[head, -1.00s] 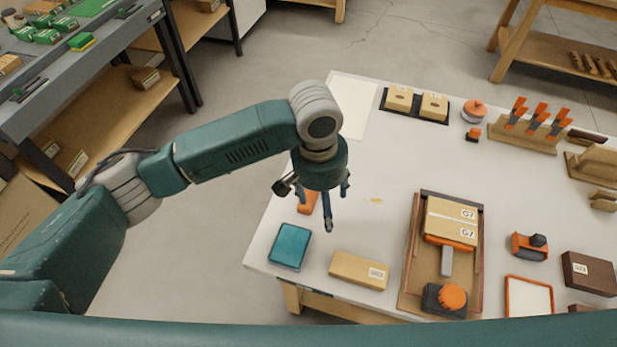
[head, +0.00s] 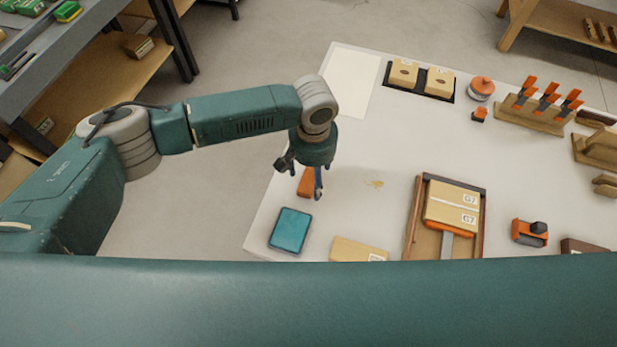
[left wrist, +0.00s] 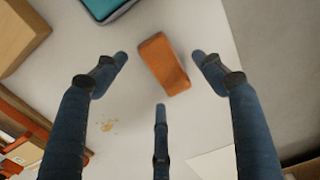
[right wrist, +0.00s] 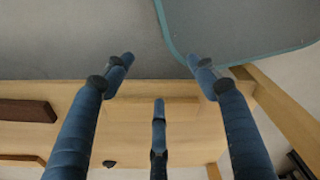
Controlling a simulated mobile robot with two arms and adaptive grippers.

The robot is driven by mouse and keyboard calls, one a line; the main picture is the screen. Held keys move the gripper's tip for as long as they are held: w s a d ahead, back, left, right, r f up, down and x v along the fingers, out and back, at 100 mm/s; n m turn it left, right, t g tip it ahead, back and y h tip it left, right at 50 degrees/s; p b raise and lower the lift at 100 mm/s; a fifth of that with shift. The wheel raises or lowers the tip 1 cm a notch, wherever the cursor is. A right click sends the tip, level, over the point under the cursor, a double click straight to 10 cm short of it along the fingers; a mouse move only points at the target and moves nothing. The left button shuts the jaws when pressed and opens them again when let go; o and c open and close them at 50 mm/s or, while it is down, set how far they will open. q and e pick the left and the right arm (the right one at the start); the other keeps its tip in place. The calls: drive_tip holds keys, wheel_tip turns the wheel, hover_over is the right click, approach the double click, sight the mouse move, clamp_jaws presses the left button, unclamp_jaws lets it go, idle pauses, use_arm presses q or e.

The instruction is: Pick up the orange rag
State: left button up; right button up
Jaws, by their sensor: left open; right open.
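The orange rag (head: 306,183) is a small folded block on the white bench top, near its left edge. In the head view my left gripper (head: 308,186) is above it and partly covers it. In the left wrist view the rag (left wrist: 163,64) lies beyond the fingertips, between the two outer fingers of my left gripper (left wrist: 160,70). The fingers are spread and not visibly touching it. My right gripper (right wrist: 160,75) shows only in the right wrist view, open and empty, over a wooden shelf and grey surface.
A teal box (head: 291,228) lies just in front of the rag. A cardboard box (head: 352,250) and a wooden tray (head: 412,225) with G7 boxes stand to the right. Bench space right of the rag is clear, except for a small yellowish mark (head: 375,183).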

sight(312, 180)
use_arm(q)
drive_tip(key=shift+f, duration=0.7)
drive_tip(key=shift+c, duration=1.3)
drive_tip(key=c, duration=0.8)
drive_tip(key=shift+r, duration=0.1)
wheel_tip(312, 180, up, 20)
drive_tip(key=b, duration=0.2)
use_arm(e)
drive_tip(key=shift+s+d+f, duration=0.1)
drive_tip(key=shift+s+f, duration=0.25)
drive_tip(key=shift+f, duration=0.3)
drive_tip(key=shift+s+f, duration=0.3)
drive_tip(key=shift+f, duration=0.3)
